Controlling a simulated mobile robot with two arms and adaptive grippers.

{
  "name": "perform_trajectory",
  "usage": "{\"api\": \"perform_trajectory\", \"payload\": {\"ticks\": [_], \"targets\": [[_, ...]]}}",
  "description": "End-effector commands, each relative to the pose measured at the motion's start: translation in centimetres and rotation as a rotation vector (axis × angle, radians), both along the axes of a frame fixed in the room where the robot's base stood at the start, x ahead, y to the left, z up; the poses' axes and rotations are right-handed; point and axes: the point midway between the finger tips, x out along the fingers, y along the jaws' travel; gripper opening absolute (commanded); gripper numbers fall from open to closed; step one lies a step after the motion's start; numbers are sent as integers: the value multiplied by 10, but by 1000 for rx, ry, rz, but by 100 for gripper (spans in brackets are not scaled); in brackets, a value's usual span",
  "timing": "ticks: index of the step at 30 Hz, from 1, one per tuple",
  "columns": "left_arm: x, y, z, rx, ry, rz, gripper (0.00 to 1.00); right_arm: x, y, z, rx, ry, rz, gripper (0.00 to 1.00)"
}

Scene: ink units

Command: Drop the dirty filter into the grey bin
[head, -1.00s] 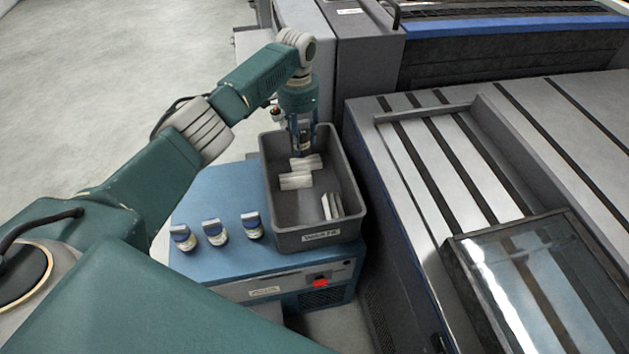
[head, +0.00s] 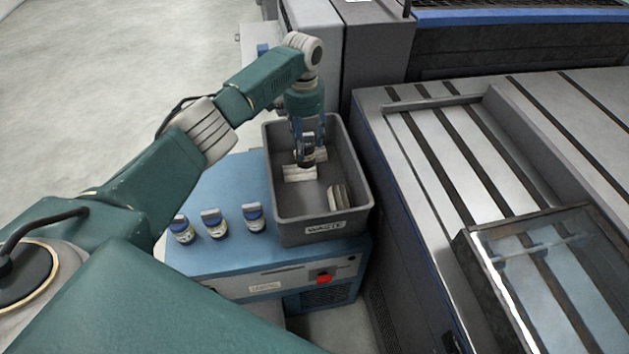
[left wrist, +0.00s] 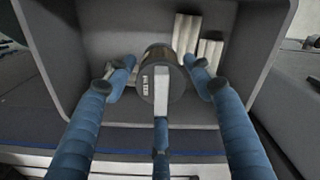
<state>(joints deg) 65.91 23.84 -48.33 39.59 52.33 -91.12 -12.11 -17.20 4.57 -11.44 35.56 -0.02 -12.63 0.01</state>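My left gripper (head: 308,143) points down into the bin. In the left wrist view its blue fingers (left wrist: 160,68) are spread around the filter, with a gap visible beside it. Whether the filter touches the pale blocks or the bin floor is unclear. My right gripper is not in view.
Pale pleated blocks (head: 299,174) and others (head: 339,196) lie in the bin. The bin stands on a blue cabinet (head: 225,258) with a red switch (head: 323,278). Several blue-and-white canisters (head: 214,224) stand to its left. A large grey machine (head: 400,170) borders it on the right.

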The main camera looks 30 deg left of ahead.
Motion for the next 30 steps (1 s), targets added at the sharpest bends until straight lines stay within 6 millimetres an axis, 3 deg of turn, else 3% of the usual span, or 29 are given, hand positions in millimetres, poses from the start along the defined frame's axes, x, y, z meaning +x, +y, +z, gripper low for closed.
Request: {"api": "perform_trajectory", "payload": {"ticks": [9,13,24,30], "targets": [[0,0,0,0,1,0,64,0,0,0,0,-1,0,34],[0,0,9,0,0,0,64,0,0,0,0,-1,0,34],[1,0,84,-1,-4,0,64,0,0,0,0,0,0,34],[1,0,112,-1,-2,0,64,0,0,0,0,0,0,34]]}}
